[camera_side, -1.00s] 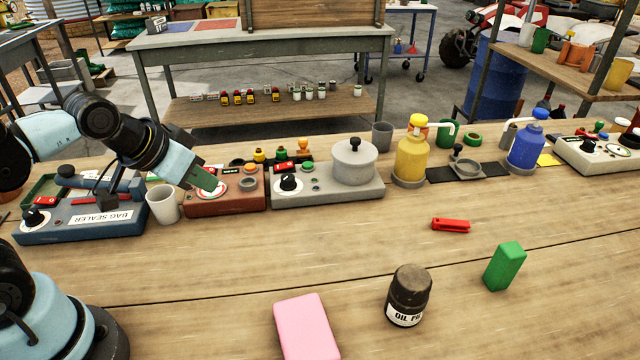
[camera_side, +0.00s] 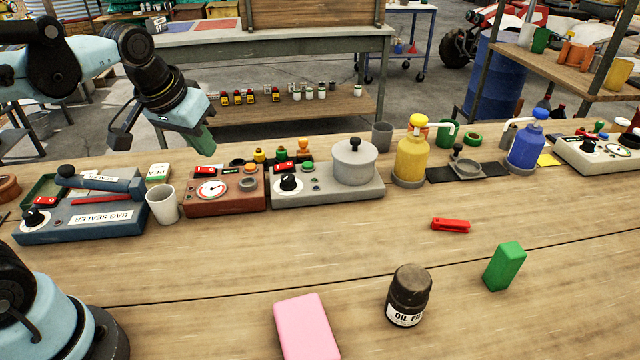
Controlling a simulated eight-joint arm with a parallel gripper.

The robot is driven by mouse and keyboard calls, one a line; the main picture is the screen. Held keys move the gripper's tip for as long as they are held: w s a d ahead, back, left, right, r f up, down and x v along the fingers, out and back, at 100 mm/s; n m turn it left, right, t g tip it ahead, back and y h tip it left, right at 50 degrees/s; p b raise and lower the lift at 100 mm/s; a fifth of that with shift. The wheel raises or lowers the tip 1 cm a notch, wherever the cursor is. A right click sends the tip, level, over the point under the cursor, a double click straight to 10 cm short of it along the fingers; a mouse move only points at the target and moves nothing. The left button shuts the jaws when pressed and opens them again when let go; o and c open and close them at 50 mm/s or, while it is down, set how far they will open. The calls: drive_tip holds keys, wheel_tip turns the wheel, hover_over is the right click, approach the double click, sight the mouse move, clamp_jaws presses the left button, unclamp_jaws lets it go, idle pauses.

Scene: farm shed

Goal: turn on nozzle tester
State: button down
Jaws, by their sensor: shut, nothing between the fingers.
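A brown-red box with a round white dial (camera_side: 212,190) stands in the back row of the bench. It is the likely nozzle tester, though I read no name on it. My gripper (camera_side: 206,146) is shut and empty. It hangs above and behind the box's left end, clear of it, with its greenish tips pointing down and right.
A bag sealer (camera_side: 100,217) and a white cup (camera_side: 163,205) stand left of the box. A grey unit with a black knob and lidded pot (camera_side: 354,163) stands right. A pink block (camera_side: 306,327), oil filter (camera_side: 408,296), green block (camera_side: 504,266) and red clip (camera_side: 450,225) lie in front.

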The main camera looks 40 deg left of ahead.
drive_tip(key=w+a+r+n+g, duration=0.2)
drive_tip(key=w+a+n+g, duration=0.1)
drive_tip(key=w+a, duration=0.15)
drive_tip(key=n+g, duration=0.3)
drive_tip(key=n, duration=0.1)
hover_over(201, 169)
drive_tip(key=w+d, duration=0.2)
drive_tip(key=shift+y, duration=0.3)
drive_tip(key=f, duration=0.4)
drive_tip(key=s+a+f, duration=0.1)
drive_tip(key=f, duration=0.8)
drive_tip(key=shift+s+a+f, duration=0.35)
drive_tip(key=shift+s+a, duration=0.05)
drive_tip(key=shift+s+a+f, duration=0.1)
drive_tip(key=shift+f, duration=0.2)
